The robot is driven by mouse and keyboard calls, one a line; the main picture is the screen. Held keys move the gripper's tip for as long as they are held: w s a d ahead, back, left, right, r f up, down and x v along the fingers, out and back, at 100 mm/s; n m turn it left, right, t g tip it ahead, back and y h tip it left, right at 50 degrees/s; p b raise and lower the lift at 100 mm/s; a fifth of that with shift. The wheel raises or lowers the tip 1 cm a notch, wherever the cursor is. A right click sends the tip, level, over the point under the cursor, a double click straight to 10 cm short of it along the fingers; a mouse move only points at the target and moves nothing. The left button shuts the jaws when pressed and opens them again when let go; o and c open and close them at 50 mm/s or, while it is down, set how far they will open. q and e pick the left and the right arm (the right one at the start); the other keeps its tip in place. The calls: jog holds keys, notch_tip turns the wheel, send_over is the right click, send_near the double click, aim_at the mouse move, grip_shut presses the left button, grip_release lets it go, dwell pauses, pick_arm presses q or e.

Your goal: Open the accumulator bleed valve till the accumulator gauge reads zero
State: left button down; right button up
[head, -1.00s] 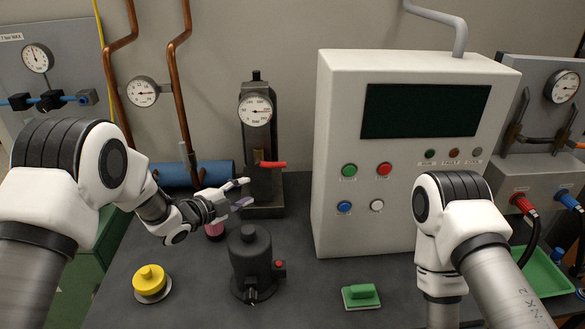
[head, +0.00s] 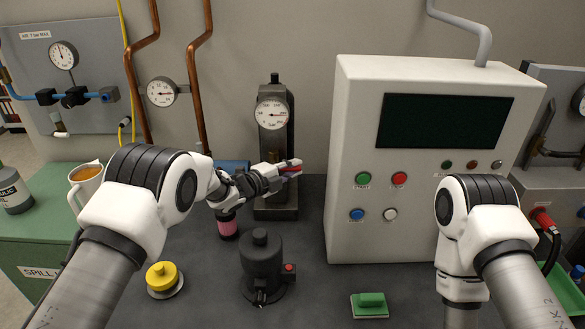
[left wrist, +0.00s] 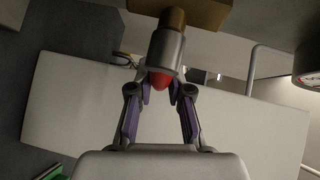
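A dark upright block (head: 274,152) at the back centre carries a round white gauge (head: 271,113). Its needle points right, away from the low end of the scale; the numbers are too small to read surely. A red lever handle (head: 291,175) on this block is mostly hidden by my left gripper (head: 290,168). In the left wrist view the red handle tip (left wrist: 160,80) shows between the two fingers, below a grey cylinder and brass part. My right gripper is out of view.
A white control cabinet (head: 350,150) stands right of the block. Another gauge (head: 161,92) hangs beside copper pipes.

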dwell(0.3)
pick_arm(q)
jog(key=shift+b, duration=0.4)
jog(key=n+t+h+b, duration=0.1)
jog(key=b, duration=0.2)
jog(key=r+n+t+h+b, duration=0.1)
jog(key=b, duration=0.2)
jog(key=r+n+t+b, duration=0.1)
jog(key=n+b, duration=0.1)
jog(key=b, duration=0.2)
jog(key=shift+a+r+h, duration=0.1)
jog(key=shift+a+h, duration=0.2)
jog(key=shift+h, duration=0.1)
jog(key=shift+a+r+n+t+b, duration=0.15)
jog(key=shift+r+n+t+b, duration=0.35)
jog(key=shift+b, duration=0.25)
jog(key=shift+r, duration=0.2)
jog(key=shift+a, duration=0.1)
jog(key=c, duration=1.1)
grip_release()
jog(key=shift+w, duration=0.1)
jog(key=shift+w+d+f, duration=0.1)
jog(key=shift+d+f, duration=0.1)
jog(key=shift+d, duration=0.1)
jog(key=v, duration=1.2)
jog(key=shift+f, duration=0.15)
